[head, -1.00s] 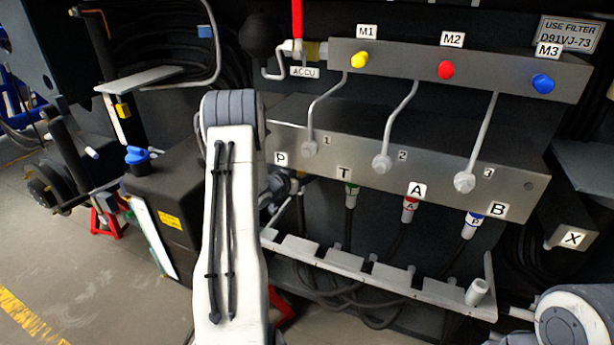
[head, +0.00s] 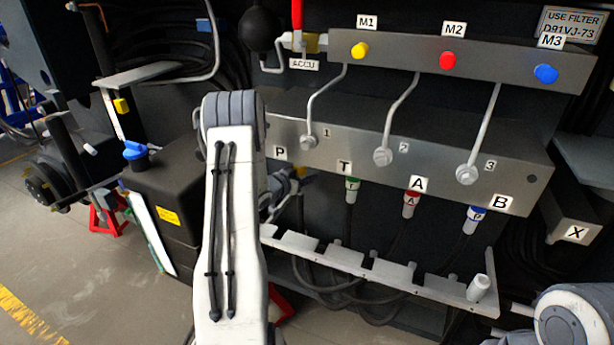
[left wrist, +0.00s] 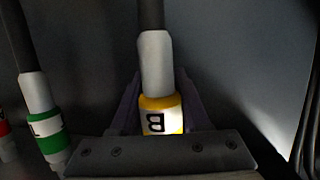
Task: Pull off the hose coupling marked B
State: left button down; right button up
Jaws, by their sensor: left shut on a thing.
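In the left wrist view, a coupling with a yellow band (left wrist: 160,103) bears a sideways letter B. A grey sleeve and a dark hose extend from it. My left gripper (left wrist: 158,112) is shut on it, with one dark finger on each side. In the head view, my left gripper (head: 287,183) is under the plate marked P (head: 279,154), mostly hidden by my forearm. Whether the coupling is still seated cannot be told. Under the plate marked B (head: 499,203) hangs a blue-banded coupling (head: 475,214), whose small letter looks like P. My right gripper is out of view.
A green-banded coupling (head: 352,184) hangs under plate T, close beside my left gripper, and a red-banded one (head: 411,198) under plate A. Below them runs a notched metal rail (head: 385,273). Three levers rise in front of the valve block (head: 345,152). Loose hoses hang behind the rail.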

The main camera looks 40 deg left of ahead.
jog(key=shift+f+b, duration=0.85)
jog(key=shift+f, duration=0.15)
